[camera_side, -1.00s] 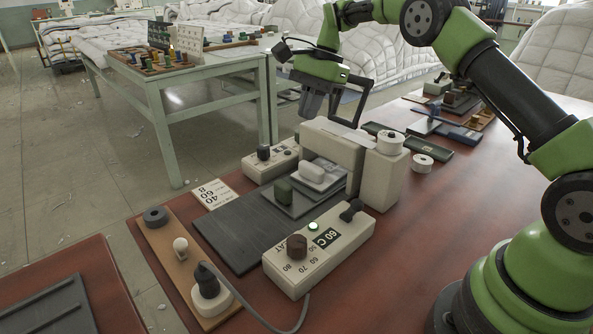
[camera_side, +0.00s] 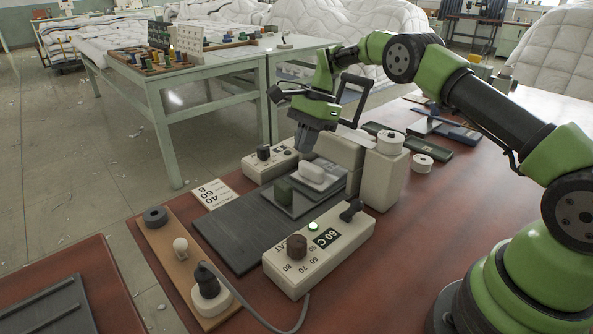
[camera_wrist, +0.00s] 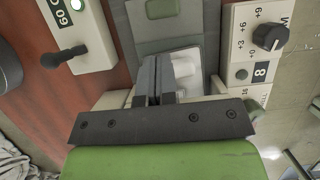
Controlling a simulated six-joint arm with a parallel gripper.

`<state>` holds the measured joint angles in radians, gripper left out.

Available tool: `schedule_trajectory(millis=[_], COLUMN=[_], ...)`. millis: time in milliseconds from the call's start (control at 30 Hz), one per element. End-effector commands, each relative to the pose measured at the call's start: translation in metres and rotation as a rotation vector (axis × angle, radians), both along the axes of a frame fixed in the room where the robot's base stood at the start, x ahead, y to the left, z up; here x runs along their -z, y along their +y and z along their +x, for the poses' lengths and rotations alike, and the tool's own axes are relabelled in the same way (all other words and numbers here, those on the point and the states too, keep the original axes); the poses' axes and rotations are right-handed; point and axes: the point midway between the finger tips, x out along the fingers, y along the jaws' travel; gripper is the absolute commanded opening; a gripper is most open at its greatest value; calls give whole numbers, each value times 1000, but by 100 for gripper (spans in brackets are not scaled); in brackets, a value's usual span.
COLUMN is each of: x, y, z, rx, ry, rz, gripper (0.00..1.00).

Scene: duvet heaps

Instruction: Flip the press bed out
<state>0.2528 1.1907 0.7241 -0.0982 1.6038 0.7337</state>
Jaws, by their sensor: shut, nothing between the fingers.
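The press (camera_side: 345,158) is a beige block with an upright side post on the table. Its bed (camera_side: 300,207) is a grey plate in front of it, carrying a dark green block (camera_side: 283,190) and a white rounded piece (camera_side: 312,171). A long dark ribbed plate (camera_side: 232,240) lies beyond the bed's front edge. My gripper (camera_side: 303,150) points down just above and behind the white piece, shut and empty. In the wrist view the shut fingers (camera_wrist: 158,65) partly cover the white piece (camera_wrist: 187,70); the green block (camera_wrist: 162,8) shows ahead. I cannot tell whether the fingers touch anything.
A beige control box (camera_side: 320,252) reading 60 C, with a brown knob and lit green lamp, stands at front. Another dial box (camera_side: 270,160) stands on the far side. A wooden strip (camera_side: 165,245) with knobs lies left.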

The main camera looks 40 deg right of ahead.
Motion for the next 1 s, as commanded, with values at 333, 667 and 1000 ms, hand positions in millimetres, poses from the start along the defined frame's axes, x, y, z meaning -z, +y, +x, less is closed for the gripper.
schedule_trajectory(millis=[333,667,1000], x=[53,61,60], y=[22,25,34], z=[-1,0,0], rx=[-2,-1,-4], ry=[1,-1,-1], rz=[1,0,-1], gripper=[0,0,0])
